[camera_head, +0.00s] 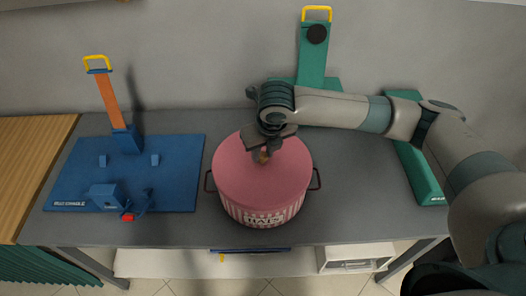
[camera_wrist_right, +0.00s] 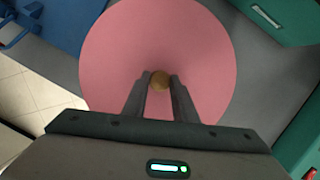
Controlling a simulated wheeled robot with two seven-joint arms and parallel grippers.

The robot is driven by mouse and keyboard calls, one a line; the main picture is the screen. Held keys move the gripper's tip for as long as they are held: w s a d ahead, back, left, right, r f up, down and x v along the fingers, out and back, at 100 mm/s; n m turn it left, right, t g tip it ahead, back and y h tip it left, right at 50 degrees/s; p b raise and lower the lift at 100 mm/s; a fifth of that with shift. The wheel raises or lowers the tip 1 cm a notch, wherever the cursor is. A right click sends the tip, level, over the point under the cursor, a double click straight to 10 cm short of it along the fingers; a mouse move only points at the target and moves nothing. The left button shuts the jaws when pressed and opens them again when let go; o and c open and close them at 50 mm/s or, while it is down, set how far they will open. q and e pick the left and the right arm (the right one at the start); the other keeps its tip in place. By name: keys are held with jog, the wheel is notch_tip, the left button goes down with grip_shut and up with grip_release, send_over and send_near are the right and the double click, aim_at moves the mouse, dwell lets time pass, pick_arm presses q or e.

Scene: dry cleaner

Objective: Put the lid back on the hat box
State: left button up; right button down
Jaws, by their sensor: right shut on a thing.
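The hat box (camera_head: 262,215) stands on the grey table, with pink and white stripes, a label and dark side handles. The pink lid (camera_head: 235,175) covers its top and looks level; I cannot tell whether it is fully seated. My right gripper (camera_head: 264,154) is above the lid's middle, shut on the lid's small brown knob (camera_wrist_right: 159,80). In the right wrist view the lid (camera_wrist_right: 205,50) fills the middle, with the two fingers on either side of the knob. My left gripper is not in view.
A blue press board (camera_head: 170,175) with an orange upright stands to the left. Bare grey table (camera_head: 360,190) shows right of the box.

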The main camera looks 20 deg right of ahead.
jog(key=shift+r+p, duration=0.1)
jog(key=shift+p, duration=0.75)
dwell(1.1)
jog(key=shift+f+p, duration=0.2)
jog(key=shift+p, duration=0.6)
dwell(1.7)
jog(key=c, duration=0.9)
grip_release()
jog(key=shift+r, duration=0.1)
jog(key=shift+r+p, duration=3.4)
jog(key=shift+p, duration=0.35)
grip_shut()
